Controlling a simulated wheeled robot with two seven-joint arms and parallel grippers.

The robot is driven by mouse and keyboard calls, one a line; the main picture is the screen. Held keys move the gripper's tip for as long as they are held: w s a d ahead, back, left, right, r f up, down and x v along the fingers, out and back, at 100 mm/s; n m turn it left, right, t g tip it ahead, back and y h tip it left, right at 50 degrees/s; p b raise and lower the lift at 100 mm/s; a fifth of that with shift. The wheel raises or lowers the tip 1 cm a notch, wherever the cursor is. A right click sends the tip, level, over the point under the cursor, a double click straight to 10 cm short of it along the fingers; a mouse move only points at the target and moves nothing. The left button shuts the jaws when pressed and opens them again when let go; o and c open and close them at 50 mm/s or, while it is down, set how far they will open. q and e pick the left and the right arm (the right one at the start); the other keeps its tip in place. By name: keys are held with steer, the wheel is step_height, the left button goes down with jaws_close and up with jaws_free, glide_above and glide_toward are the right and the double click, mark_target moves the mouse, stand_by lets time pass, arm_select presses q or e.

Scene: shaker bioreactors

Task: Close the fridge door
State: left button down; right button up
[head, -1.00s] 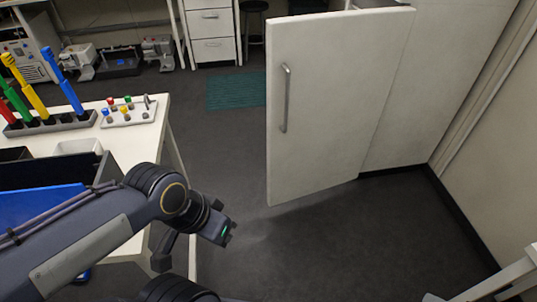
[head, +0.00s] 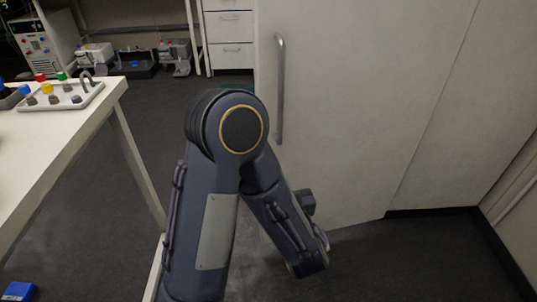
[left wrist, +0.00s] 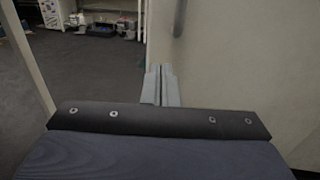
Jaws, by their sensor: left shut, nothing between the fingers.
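The fridge door (head: 350,110) is a tall white panel filling the middle right of the head view. Its bottom edge stands out from the fridge body (head: 455,130), so it looks ajar; its top is cut off. A grey vertical handle (head: 280,90) is near its left edge. My left arm rises in front of the door and bends down, hiding its lower left part. In the left wrist view my left gripper (left wrist: 160,72) is shut and empty, its tips in front of the door's left edge, below the handle (left wrist: 180,16). I cannot tell whether they touch the door. My right gripper is not in view.
A white table (head: 60,145) with a tray of coloured knobs (head: 62,95) stands at the left. White drawers (head: 229,35) and lab devices (head: 140,58) are at the back. A blue object (head: 19,291) lies at lower left. Dark floor is clear at lower right.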

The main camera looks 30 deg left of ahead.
arm_select(q)
steer(key=b+x, duration=0.1)
steer(key=x, duration=1.2)
steer(key=shift+s, duration=0.2)
steer(key=shift+a+r, duration=0.1)
steer(key=shift+a, duration=0.05)
